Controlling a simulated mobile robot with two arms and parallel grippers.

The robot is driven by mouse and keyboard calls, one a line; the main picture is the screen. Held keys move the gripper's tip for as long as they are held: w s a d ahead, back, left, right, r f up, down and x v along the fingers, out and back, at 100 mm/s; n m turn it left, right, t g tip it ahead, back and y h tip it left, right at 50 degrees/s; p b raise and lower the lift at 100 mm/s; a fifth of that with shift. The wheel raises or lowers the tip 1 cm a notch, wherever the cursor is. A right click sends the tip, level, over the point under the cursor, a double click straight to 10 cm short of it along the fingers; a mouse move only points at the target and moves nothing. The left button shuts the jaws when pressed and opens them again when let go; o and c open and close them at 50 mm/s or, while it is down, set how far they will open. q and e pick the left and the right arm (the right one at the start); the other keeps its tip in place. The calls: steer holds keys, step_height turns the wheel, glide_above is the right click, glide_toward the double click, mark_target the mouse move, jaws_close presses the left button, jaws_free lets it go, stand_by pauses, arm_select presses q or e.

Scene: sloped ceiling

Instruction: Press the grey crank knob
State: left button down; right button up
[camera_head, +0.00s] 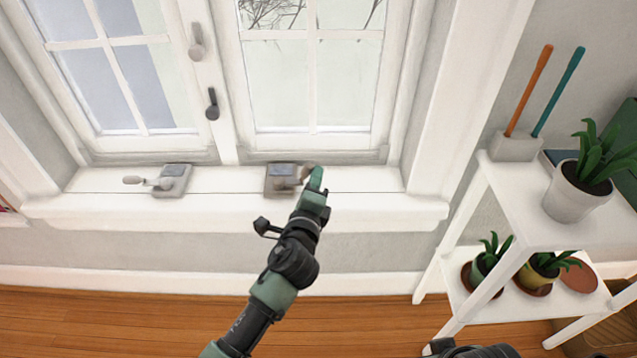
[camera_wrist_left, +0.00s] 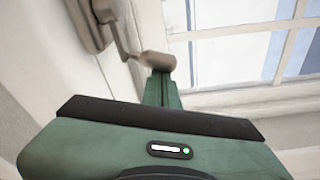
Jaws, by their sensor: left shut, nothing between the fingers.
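Two window cranks sit on the white sill. The right crank has a grey base (camera_head: 281,182) and a short arm ending in a grey-brown knob (camera_wrist_left: 155,60), partly hidden by my gripper in the head view. My left gripper (camera_head: 315,181) is shut and empty, with its green fingertips right at this knob. In the left wrist view, the fingertips (camera_wrist_left: 160,88) overlap the knob's lower edge; I cannot tell for sure whether they touch. My right gripper's fingers are not visible.
Two window handles, one light (camera_head: 197,47) and one dark (camera_head: 212,105), are on the frame above the sill (camera_head: 235,208). A white shelf (camera_head: 519,204) with potted plants stands at the right. The wooden floor (camera_head: 130,318) in front is clear.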

arm_select(q)
steer(key=shift+a+r+n+b, duration=0.1)
steer(key=shift+a+n+b, duration=0.2)
steer(key=shift+n, duration=0.5)
steer(key=shift+d+r, duration=0.1)
steer(key=shift+s, duration=0.45)
steer(key=s+a+p, duration=0.1)
steer(key=s, duration=0.5)
steer(key=shift+s+a, duration=0.2)
steer(key=shift+s, duration=0.2)
steer(key=shift+r, duration=0.1)
